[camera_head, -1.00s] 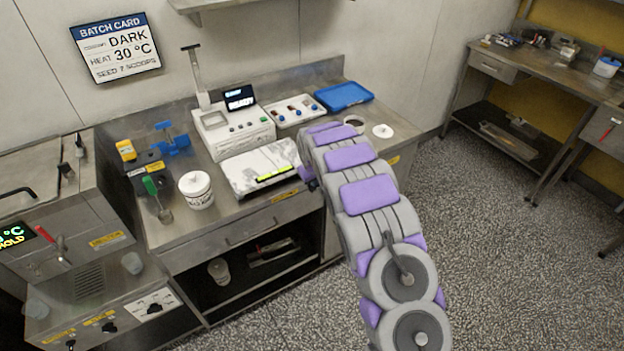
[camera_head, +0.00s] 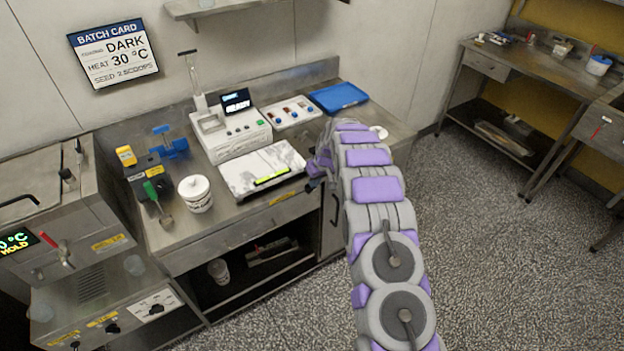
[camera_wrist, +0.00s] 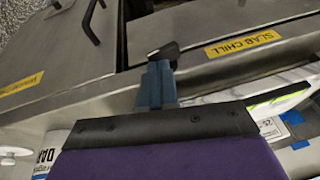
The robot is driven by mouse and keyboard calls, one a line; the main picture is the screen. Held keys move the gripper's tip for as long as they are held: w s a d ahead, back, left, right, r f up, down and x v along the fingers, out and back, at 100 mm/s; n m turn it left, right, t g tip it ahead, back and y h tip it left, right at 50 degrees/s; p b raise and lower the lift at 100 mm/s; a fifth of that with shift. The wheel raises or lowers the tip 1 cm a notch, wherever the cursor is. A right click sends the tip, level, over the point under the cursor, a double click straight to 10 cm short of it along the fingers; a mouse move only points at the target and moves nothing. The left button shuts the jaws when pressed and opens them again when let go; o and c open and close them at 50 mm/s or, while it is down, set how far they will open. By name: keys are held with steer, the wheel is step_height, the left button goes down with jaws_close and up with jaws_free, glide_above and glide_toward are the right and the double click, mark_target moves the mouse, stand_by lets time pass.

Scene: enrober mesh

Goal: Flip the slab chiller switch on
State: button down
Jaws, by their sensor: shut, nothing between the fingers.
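The yellow SLAB CHILL label (camera_wrist: 243,44) is on the steel bench front in the wrist view. It also shows below the marble slab in the head view (camera_head: 283,197). A small black piece (camera_wrist: 163,51) stands left of the label, directly at the end of my gripper's blue-grey fingers (camera_wrist: 158,80). It looks like the switch knob, but I cannot tell whether the fingers touch it or which way it is set. My gripper is shut and empty. In the head view my arm's end is at the bench's front edge, right of the slab, and hides the switch area.
The marble slab (camera_head: 244,172) lies on the bench with a white tub (camera_head: 196,193) to its left. A white machine (camera_head: 228,130), a bottle tray (camera_head: 291,112) and a blue tray (camera_head: 339,97) stand behind. Open floor lies to the right.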

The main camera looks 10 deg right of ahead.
steer(key=shift+w+d+f+m+g+y+b, duration=0.15)
steer(key=shift+d+g+y+b, duration=0.1)
steer(key=shift+y, duration=0.4)
steer(key=shift+d+f+m+g+y+b, duration=0.15)
steer(key=shift+d+f+y, duration=0.1)
steer(key=shift+y, duration=0.35)
steer(key=shift+w+d+f+g+y+b, duration=0.15)
steer(key=shift+d+g+y, duration=0.1)
steer(key=shift+y, duration=0.4)
steer(key=shift+r, duration=0.1)
steer(key=shift+d, duration=0.15)
steer(key=shift+w+d+f, duration=0.1)
steer(key=shift+d+f, duration=0.1)
steer(key=shift+f, duration=0.15)
